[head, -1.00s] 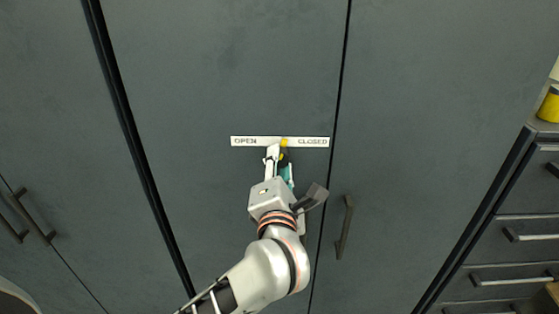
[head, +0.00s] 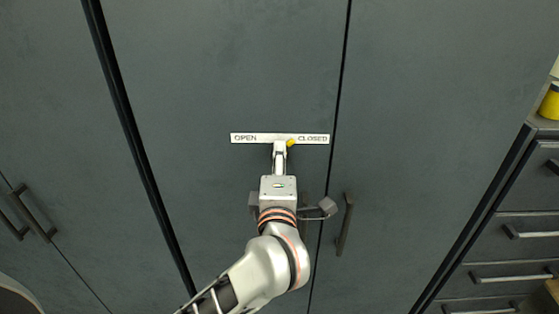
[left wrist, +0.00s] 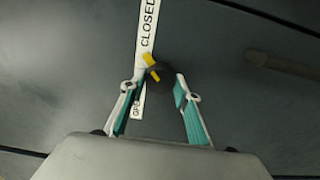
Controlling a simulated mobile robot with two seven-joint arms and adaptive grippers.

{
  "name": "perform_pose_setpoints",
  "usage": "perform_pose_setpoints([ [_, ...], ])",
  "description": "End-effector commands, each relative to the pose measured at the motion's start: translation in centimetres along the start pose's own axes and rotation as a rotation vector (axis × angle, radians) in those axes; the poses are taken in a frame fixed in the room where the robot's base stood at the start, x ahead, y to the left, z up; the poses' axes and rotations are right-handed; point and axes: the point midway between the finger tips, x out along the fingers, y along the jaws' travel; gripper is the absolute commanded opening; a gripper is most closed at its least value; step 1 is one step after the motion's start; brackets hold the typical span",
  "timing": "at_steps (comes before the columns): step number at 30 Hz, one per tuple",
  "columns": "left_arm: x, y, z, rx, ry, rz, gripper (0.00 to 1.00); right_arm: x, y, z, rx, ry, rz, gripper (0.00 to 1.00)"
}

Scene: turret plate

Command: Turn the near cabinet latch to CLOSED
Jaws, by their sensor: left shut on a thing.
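The near cabinet latch is a dark round knob with a yellow pointer (head: 291,142); in the left wrist view the knob (left wrist: 160,75) sits between my fingertips. A white label strip (head: 262,138) behind it reads OPEN at left and CLOSED at right. The pointer is turned to the right of upright, at the start of the word CLOSED. My left gripper (head: 280,146) reaches up to the latch, its teal-padded fingers (left wrist: 160,83) shut on the knob. In the head view my gripper hides most of the knob. My right gripper is not in view.
Dark cabinet doors fill the view. A vertical bar handle (head: 345,225) is right of my wrist, and two more handles (head: 32,213) are at the left. A drawer unit (head: 515,250) stands at the right with a yellow object (head: 550,102) on top.

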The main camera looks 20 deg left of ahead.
Motion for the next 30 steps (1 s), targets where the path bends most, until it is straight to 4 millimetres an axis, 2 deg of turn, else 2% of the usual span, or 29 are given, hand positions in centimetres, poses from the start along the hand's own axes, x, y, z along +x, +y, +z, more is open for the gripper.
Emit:
perform_pose_setpoints([
  [9, 0.0, 0.0, 0.0, 0.005, 0.000, 0.001, 0.10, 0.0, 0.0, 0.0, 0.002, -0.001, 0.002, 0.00],
  [10, 0.0, 0.0, 0.0, 0.005, 0.000, 0.001, 0.36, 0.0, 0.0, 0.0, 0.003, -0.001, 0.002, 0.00],
  [12, 0.0, 0.0, 0.0, 0.004, 0.000, 0.001, 0.48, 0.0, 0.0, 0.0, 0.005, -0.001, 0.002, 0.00],
  [23, -0.2, 0.0, 0.0, 0.003, 0.000, 0.000, 0.48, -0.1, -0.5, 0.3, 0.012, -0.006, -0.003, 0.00],
  [26, -1.1, -0.1, 0.1, 0.002, -0.001, -0.001, 0.48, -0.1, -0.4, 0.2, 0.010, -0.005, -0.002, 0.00],
  [30, -3.4, -0.1, 0.0, -0.001, -0.002, -0.003, 0.48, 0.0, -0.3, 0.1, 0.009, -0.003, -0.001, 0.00],
])
